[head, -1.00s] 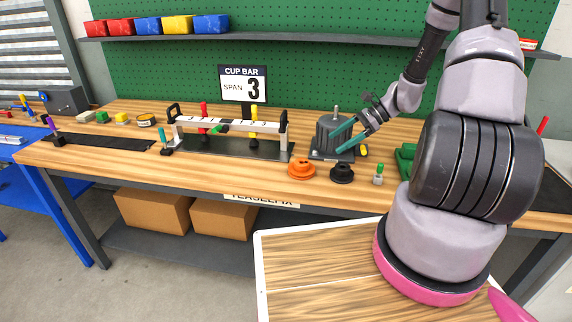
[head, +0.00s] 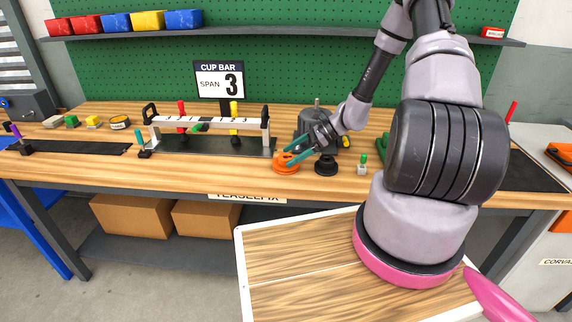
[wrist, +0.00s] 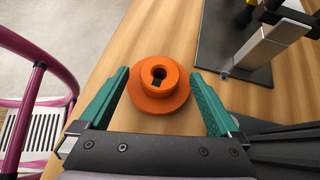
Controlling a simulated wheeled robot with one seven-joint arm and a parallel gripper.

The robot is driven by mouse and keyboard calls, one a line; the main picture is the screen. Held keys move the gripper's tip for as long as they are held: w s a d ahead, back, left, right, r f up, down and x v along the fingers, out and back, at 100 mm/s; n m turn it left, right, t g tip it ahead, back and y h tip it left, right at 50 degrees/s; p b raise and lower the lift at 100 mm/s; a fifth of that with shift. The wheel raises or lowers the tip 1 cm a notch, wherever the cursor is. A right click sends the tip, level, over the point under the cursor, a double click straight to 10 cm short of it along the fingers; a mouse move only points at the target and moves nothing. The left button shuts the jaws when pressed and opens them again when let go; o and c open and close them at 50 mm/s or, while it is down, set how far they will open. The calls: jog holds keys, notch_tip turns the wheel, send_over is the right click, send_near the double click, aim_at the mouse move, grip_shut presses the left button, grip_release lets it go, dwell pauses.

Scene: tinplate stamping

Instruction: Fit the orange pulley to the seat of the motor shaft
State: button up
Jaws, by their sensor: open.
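The orange pulley (head: 285,164) stands on the wooden bench, left of a black pulley (head: 325,165). In the wrist view the orange pulley (wrist: 159,84) lies flat with its bore facing up, a dark notch at the bore's edge. My gripper (head: 296,150) is open, and its teal fingers (wrist: 158,100) lie on either side of the pulley with a gap on each side. The dark grey motor (head: 310,122) stands behind my gripper with its shaft (head: 317,101) pointing up. My gripper hides part of the motor.
A cup bar (head: 205,121) on a dark base stands left of the pulley. A small green-topped piece (head: 362,165) stands right of the black pulley. The bench front near the pulley is clear.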

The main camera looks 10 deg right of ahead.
jog(key=shift+a+f, duration=0.3)
jog(key=shift+a, duration=0.15)
grip_shut()
